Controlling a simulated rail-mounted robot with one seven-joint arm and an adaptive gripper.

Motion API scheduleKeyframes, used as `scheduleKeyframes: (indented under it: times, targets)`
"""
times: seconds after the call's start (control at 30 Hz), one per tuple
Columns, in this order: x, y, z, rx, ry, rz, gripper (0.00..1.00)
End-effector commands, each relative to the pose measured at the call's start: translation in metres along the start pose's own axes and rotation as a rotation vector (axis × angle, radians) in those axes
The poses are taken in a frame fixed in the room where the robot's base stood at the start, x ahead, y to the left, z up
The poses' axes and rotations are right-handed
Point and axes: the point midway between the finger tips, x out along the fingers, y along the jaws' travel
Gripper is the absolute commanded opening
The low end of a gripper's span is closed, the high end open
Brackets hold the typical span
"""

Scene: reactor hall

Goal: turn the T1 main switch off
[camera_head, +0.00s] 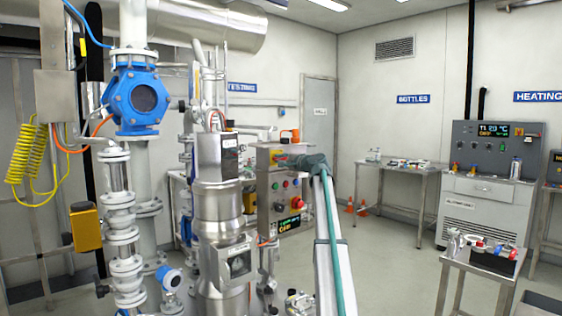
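A grey heating unit (479,185) stands against the right wall under the blue HEATING sign. Its dark upper panel carries a lit display (494,130) that reads T1 and about 20 °C. A small orange-red and yellow control (518,131) sits just right of the display; its label and setting are too small to read, so I cannot tell if it is the T1 main switch. Smaller coloured controls sit lower on the panel.
A pale bar with a teal length (333,235) rises from the bottom centre. A steel control cabinet (284,195) and piping with a blue valve (136,98) fill the left. A small table (473,262) stands before the heating unit. Floor is open at centre right, near orange cones (362,208).

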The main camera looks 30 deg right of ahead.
Motion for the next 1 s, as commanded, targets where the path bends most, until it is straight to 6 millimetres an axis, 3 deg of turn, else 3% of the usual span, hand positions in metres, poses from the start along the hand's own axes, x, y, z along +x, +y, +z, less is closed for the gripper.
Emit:
scheduleKeyframes:
  times: [0.03, 0.13, 0.57, 1.0]
  targets:
    - [0.000, 0.000, 0.000, -0.002, -0.001, 0.001, 0.22]
    - [0.000, 0.000, 0.000, -0.001, 0.000, 0.001, 0.38]
    - [-0.007, 0.000, 0.000, 0.001, 0.001, 0.000, 0.39]
    - [-0.084, 0.002, 0.001, 0.000, 0.002, 0.000, 0.39]
